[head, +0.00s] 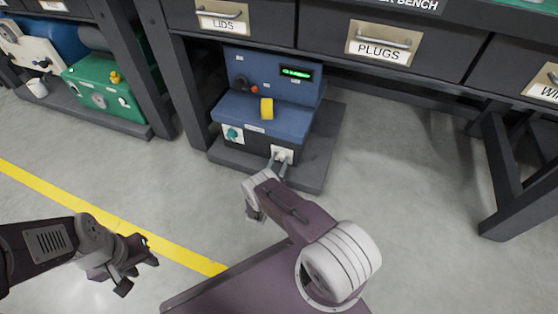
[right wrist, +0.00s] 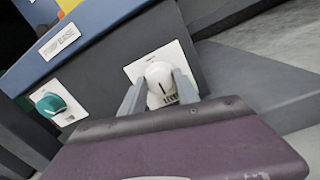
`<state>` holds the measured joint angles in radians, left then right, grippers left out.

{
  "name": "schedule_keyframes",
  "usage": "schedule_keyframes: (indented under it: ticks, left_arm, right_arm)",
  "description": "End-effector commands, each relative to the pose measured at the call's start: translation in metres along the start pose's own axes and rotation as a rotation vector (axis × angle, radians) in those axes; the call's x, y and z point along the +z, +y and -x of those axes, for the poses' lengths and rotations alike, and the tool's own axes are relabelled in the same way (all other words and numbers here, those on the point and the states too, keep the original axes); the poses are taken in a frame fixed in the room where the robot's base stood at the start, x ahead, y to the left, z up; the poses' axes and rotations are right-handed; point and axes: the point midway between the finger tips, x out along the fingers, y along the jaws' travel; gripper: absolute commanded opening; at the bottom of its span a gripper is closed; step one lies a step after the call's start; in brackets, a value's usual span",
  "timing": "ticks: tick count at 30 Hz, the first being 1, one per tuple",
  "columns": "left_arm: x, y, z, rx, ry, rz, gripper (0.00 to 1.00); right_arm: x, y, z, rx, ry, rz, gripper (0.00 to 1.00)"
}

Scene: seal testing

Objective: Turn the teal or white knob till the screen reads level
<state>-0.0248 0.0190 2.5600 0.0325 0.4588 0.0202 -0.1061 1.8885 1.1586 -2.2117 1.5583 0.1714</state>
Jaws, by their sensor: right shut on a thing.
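A blue test machine (head: 262,112) stands low under the bench in the head view. Its small screen (head: 296,72) is lit green, but the text is too small to read. The teal knob (head: 233,133) is on the left of its front and also shows in the right wrist view (right wrist: 50,103). The white knob (right wrist: 160,84) is on the right, with a dark mark on its face. My right gripper (head: 279,161) is shut on the white knob, one finger on each side. My left gripper (head: 136,262) is empty above the floor at lower left; its fingers look apart.
A yellow block (head: 266,108) sits on the machine's sloped top. Bench drawers labelled LIDS (head: 222,20) and PLUGS (head: 380,48) hang above. A green machine (head: 104,90) stands to the left. A bench leg (head: 505,170) is at right. The floor between is clear.

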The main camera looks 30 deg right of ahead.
Motion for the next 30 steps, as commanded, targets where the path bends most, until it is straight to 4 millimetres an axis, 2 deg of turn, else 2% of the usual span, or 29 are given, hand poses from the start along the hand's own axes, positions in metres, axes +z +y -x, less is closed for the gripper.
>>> schedule_keyframes:
  ticks: [12,29,30]
  left_arm:
    - [-0.0003,0.0001,0.0027,0.000,0.000,0.000,0.36]
    - [-0.0003,0.0000,0.0028,0.000,0.000,0.000,0.36]
    - [-0.0003,0.0000,0.0029,0.000,0.000,0.000,0.36]
  right_arm:
    - [-0.0012,0.0000,0.0010,-0.004,-0.007,-0.181,0.00]
    - [-0.0015,-0.0001,0.0011,-0.006,-0.008,-0.209,0.00]
    - [-0.0015,-0.0001,0.0011,-0.006,-0.008,-0.209,0.40]
